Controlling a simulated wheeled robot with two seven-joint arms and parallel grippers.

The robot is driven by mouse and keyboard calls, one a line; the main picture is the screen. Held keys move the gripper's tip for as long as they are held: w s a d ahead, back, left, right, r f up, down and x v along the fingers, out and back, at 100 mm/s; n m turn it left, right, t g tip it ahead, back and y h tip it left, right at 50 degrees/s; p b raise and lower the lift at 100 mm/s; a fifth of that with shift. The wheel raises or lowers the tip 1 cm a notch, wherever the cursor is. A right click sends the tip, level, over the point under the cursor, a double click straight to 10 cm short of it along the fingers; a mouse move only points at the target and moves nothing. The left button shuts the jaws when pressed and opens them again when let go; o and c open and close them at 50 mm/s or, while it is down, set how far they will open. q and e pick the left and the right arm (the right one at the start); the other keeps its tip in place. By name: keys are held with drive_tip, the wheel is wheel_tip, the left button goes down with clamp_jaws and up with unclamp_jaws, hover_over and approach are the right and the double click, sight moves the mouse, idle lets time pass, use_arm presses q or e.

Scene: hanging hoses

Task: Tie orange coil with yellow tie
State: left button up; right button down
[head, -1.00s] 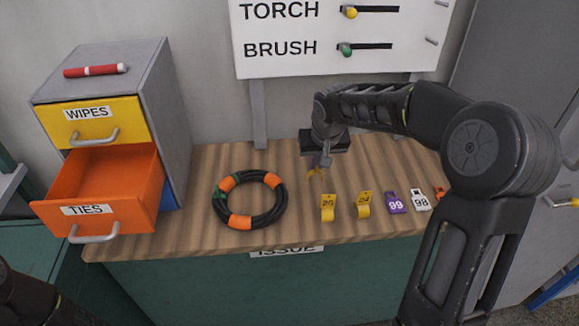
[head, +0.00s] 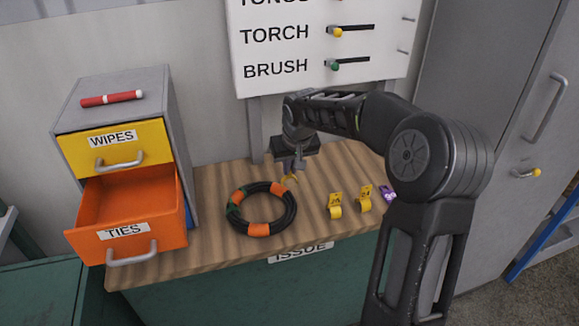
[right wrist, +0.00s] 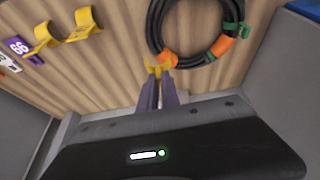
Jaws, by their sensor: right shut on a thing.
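The coil is a ring of black hose (head: 286,215) with orange bands and a green piece. It lies flat on the wooden counter and also shows at the top of the right wrist view (right wrist: 158,22). My right gripper (head: 291,170) is shut on a small yellow tie (head: 289,179). It holds the tie at the coil's far right edge. In the right wrist view the tie (right wrist: 158,68) shows at the fingertips, close beside an orange band; I cannot tell whether they touch. My left gripper is not in view.
Yellow tags (head: 335,206) and a purple tag (head: 388,194) lie right of the coil. An open orange TIES drawer (head: 129,222) juts out on the left, under a yellow WIPES drawer (head: 114,146). A tool board (head: 300,50) stands behind the wooden counter (head: 215,255).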

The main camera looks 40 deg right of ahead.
sight(290, 177)
drive_tip(key=shift+f+b, duration=1.8)
drive_tip(key=shift+f, duration=0.15)
drive_tip(key=shift+f+b, duration=0.25)
drive_tip(key=shift+b, duration=0.1)
drive_tip(key=shift+f+b, duration=0.75)
drive_tip(key=shift+f, duration=0.15)
drive_tip(key=shift+f+b, duration=0.55)
drive_tip(key=shift+f, duration=0.15)
idle(0.6)
drive_tip(key=c, duration=1.5)
unclamp_jaws()
